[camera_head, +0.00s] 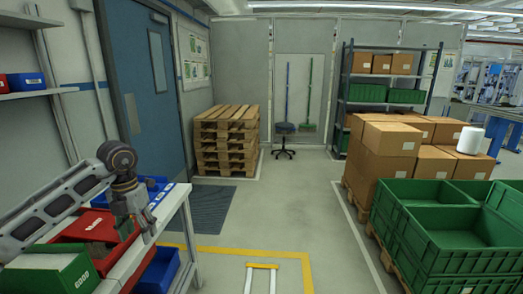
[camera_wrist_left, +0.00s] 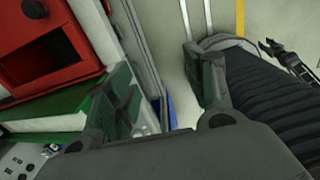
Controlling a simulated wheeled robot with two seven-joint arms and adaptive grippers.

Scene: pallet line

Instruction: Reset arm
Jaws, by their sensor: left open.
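My left arm comes in from the left in the head view. Its left gripper (camera_head: 138,226) points down over the white shelf rack's edge, beside the red bin (camera_head: 92,228). In the left wrist view the two fingers of my left gripper (camera_wrist_left: 162,88) stand apart with nothing between them. The red bin (camera_wrist_left: 45,55) and a green-and-white box (camera_wrist_left: 45,122) lie to the left there. A dark jointed part (camera_wrist_left: 285,55) at the upper right of that view may be my right gripper; its jaws are not clear.
Blue bins (camera_head: 158,270) sit on the rack close to my left gripper. Green crates (camera_head: 455,240) and cardboard boxes (camera_head: 390,140) stand on pallets at the right. Stacked wooden pallets (camera_head: 226,140) and a stool (camera_head: 284,139) are at the back.

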